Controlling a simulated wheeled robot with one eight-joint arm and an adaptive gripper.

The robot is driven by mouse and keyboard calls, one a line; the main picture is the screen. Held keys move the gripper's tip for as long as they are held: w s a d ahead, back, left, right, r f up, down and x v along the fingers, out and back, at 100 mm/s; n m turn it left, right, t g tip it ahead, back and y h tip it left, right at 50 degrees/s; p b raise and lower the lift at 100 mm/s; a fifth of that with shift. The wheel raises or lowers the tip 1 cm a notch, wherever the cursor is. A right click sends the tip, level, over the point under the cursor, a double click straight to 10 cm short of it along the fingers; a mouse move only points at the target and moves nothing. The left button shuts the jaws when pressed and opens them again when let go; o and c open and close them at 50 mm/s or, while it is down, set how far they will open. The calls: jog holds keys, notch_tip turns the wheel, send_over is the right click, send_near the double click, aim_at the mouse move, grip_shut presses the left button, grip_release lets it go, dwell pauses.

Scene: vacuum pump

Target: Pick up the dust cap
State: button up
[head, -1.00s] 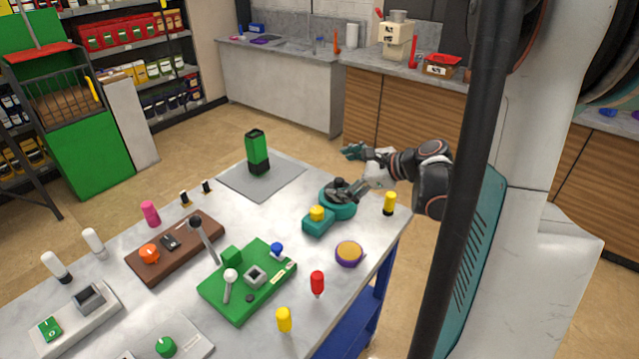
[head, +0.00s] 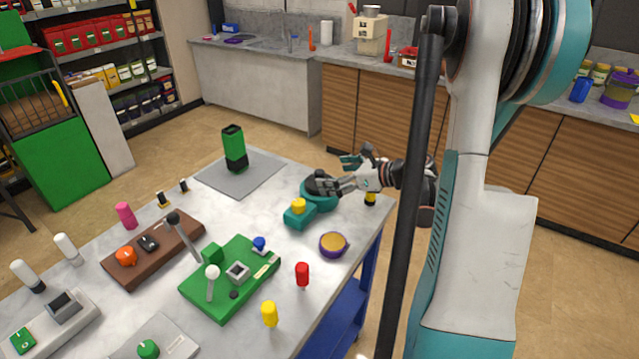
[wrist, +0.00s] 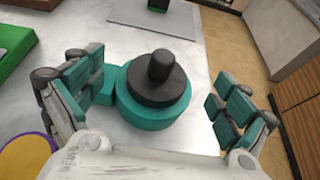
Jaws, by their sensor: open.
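The dust cap, a black disc with a knob on top (wrist: 158,88), sits on the teal round body of the vacuum pump (wrist: 150,138). In the head view the dust cap (head: 318,187) is partly covered by my fingers, and the pump (head: 296,218) stands near the table's far right edge with a yellow knob (head: 299,204). My gripper (head: 338,172) is open at the cap. In the wrist view my gripper (wrist: 160,84) has teal-padded fingers on the left and right of the cap, with gaps on both sides. It holds nothing.
A yellow-handled tool (head: 370,198) stands close beside my gripper. A purple bowl-like item (head: 333,244) and a red-handled tool (head: 302,273) are nearer. A green panel (head: 232,280) lies left. A grey mat (head: 240,176) bears a green-black container (head: 234,148).

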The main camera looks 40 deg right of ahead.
aim_at(324, 175)
jog(key=b+x, duration=0.2)
jog(key=x, duration=0.3)
jog(key=shift+w+f, duration=0.3)
jog(key=c, duration=1.2)
